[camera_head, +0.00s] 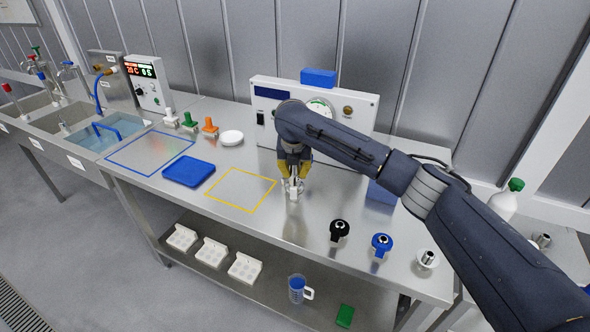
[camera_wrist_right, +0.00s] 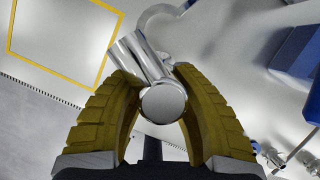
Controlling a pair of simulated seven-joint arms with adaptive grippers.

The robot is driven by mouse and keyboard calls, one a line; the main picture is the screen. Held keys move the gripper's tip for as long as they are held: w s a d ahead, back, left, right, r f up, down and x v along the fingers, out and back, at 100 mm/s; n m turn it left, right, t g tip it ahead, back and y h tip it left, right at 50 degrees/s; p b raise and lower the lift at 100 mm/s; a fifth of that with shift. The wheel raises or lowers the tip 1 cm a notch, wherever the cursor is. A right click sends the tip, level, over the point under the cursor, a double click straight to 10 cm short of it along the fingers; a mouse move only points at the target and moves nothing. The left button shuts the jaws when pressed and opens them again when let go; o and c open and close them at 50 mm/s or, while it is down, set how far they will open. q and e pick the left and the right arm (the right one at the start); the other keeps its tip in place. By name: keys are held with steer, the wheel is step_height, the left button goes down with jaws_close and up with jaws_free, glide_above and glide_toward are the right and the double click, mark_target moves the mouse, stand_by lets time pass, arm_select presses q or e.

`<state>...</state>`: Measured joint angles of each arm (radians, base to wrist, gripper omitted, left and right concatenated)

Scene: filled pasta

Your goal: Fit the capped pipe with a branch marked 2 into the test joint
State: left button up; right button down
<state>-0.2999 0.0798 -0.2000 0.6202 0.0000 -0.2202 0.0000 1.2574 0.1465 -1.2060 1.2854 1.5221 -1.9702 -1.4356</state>
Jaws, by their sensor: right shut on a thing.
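My right gripper (camera_head: 295,172) is over the middle of the steel table, just right of the yellow outlined square. Its yellow fingers are shut on a shiny metal pipe piece (camera_head: 294,188). In the right wrist view this pipe piece (camera_wrist_right: 163,103) shows a round end between the fingers, with a tubular branch sticking out to the upper left. No number on it can be read. A pale curved part (camera_wrist_right: 160,17) lies just beyond it; I cannot tell whether they touch. I cannot make out the test joint for certain. My left gripper is not in view.
A gauge panel (camera_head: 358,108) stands behind, partly hidden by my right arm. A blue tray (camera_head: 188,172) lies left. The yellow outlined square (camera_head: 240,188) is empty.

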steer(key=shift+s+f, duration=0.1)
steer(key=shift+f, duration=0.2)
stand_by(0.6)
steer(key=c, duration=1.5)
jaws_free()
steer(key=shift+f, duration=0.1)
steer(key=o, duration=0.7)
steer(key=shift+r, duration=0.2)
steer(key=shift+r, duration=0.15)
steer(key=shift+v, duration=3.35)
